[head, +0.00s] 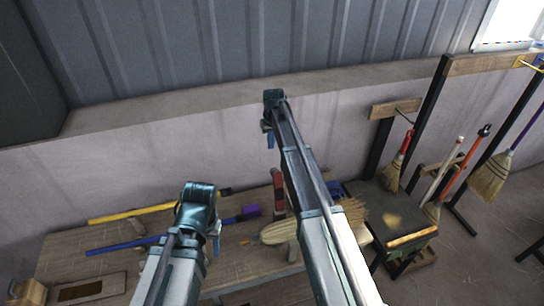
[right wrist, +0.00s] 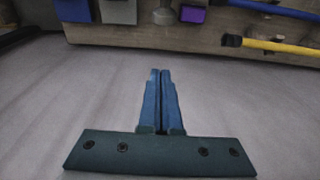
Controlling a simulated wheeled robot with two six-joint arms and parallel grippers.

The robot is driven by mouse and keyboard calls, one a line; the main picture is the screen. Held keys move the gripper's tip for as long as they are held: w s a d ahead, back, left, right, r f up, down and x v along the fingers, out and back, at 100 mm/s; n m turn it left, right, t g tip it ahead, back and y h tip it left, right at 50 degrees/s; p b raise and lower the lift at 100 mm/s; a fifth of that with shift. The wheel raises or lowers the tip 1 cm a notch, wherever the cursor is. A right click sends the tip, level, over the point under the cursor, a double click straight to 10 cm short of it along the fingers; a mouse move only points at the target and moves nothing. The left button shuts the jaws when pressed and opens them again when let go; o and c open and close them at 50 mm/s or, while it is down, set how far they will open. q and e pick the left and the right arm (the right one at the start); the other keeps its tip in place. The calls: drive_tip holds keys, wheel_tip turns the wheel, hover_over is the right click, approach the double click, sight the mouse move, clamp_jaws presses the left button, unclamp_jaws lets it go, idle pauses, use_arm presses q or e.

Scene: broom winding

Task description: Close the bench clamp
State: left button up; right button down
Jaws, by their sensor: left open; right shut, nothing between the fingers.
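A red and dark upright piece (head: 278,188), which looks like the bench clamp, stands at the back of the wooden bench (head: 65,258) in the head view. Whether its jaws are open or shut cannot be made out. My right gripper (head: 270,141) is above and beyond it, near the wall; its blue fingers are together and empty in the right wrist view (right wrist: 162,100). My left gripper (head: 217,240) points down over the bench, left of the red piece. It is open, its fingers small and partly hidden by my arm.
A pale wooden piece (head: 279,233) and straw bristles (head: 352,211) lie right of centre, partly behind my right arm. Yellow (head: 130,213) and blue (head: 120,246) handles lie at left. Brooms (head: 490,176) hang at right. A purple item (right wrist: 193,14) shows on the bench.

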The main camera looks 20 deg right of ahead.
wheel_tip(320, 180, down, 11)
drive_tip(key=w+b, duration=0.1)
drive_tip(key=b, duration=1)
drive_tip(key=s, duration=0.1)
drive_tip(key=s+r+p, duration=0.2)
drive_tip(key=shift+s, duration=0.35)
drive_tip(key=shift+s, duration=0.15)
